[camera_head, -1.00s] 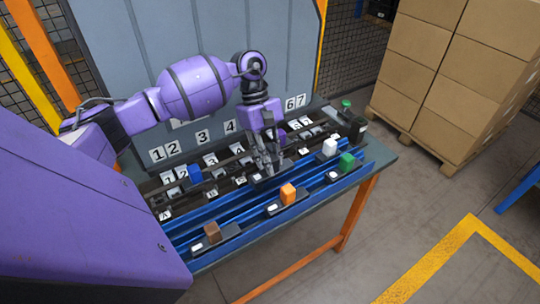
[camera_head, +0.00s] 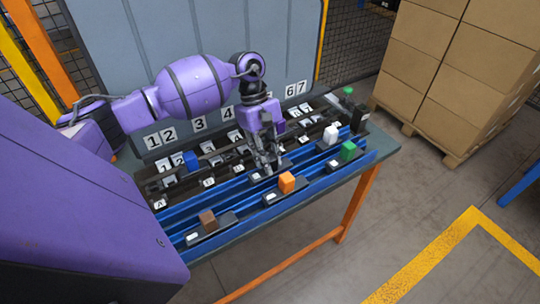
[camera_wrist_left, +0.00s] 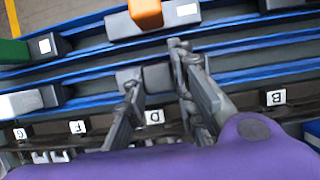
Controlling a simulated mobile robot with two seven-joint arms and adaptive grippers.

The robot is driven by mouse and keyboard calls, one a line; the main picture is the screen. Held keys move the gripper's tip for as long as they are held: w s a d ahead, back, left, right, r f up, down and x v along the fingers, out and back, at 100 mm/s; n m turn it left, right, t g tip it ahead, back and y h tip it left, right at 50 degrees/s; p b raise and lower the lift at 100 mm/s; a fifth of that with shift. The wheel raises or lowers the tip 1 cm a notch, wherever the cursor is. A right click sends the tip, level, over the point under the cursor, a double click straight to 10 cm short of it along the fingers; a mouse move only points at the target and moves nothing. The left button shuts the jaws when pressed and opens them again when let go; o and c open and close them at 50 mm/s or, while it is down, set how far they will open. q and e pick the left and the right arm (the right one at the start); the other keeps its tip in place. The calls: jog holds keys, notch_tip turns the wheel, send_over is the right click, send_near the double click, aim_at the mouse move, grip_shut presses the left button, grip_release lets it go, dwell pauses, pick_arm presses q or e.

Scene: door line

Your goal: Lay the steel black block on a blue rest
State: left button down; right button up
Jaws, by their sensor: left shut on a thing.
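My left gripper (camera_head: 268,168) points down over the rear part of the blue rails. It is shut on the black block (camera_wrist_left: 158,77), a dark block with a lighter grey end, held between the fingers in the left wrist view. In the head view the block (camera_head: 256,177) shows just left of the fingertips. The blue rests (camera_head: 232,190) are long rails running along the bench. The block is over the rear rails; I cannot tell whether it touches them. My right gripper is not in view.
Brown (camera_head: 208,221), orange (camera_head: 286,183), green (camera_head: 348,151) and white (camera_head: 330,135) blocks on dark bases stand along the rails. A blue block (camera_head: 191,161) stands in the rear rack among lettered tags, such as D (camera_wrist_left: 154,117). Stacked cartons (camera_head: 470,70) are beyond the bench.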

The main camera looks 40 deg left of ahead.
pick_arm(q)
jog(key=shift+r, duration=0.1)
jog(key=c, duration=1.4)
grip_release()
jog(key=v, duration=1.2)
